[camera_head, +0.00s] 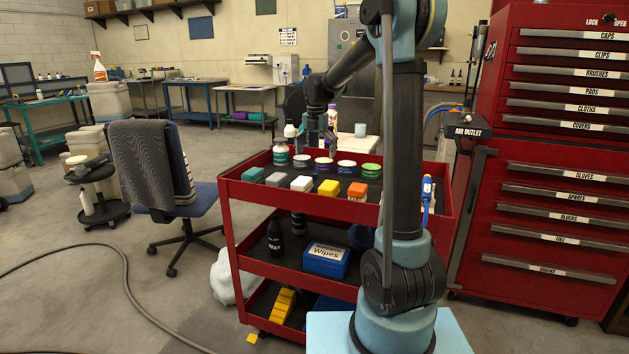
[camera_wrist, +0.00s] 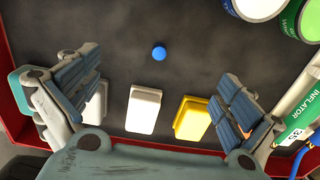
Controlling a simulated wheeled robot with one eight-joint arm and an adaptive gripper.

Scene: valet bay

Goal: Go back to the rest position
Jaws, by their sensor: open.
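My gripper (camera_head: 322,140) hangs over the top tray of the red cart (camera_head: 228,208), below the bent arm. In the wrist view my gripper (camera_wrist: 160,78) has its two ridged fingers wide apart with nothing held between them. Below the fingers are a white block (camera_wrist: 144,110) and a yellow block (camera_wrist: 192,120), apart from the fingers as far as I can tell. The left finger partly hides a paler block (camera_wrist: 97,108). A small blue round thing (camera_wrist: 158,53) lies on the dark tray liner.
Several tins (camera_head: 346,167), a bottle (camera_head: 280,156) and an orange block (camera_head: 357,191) stand on the top tray. An inflator (camera_wrist: 300,110) lies at its right edge. A red drawer cabinet (camera_head: 540,215) stands right; a chair (camera_head: 190,200) and hose (camera_head: 125,280) are left.

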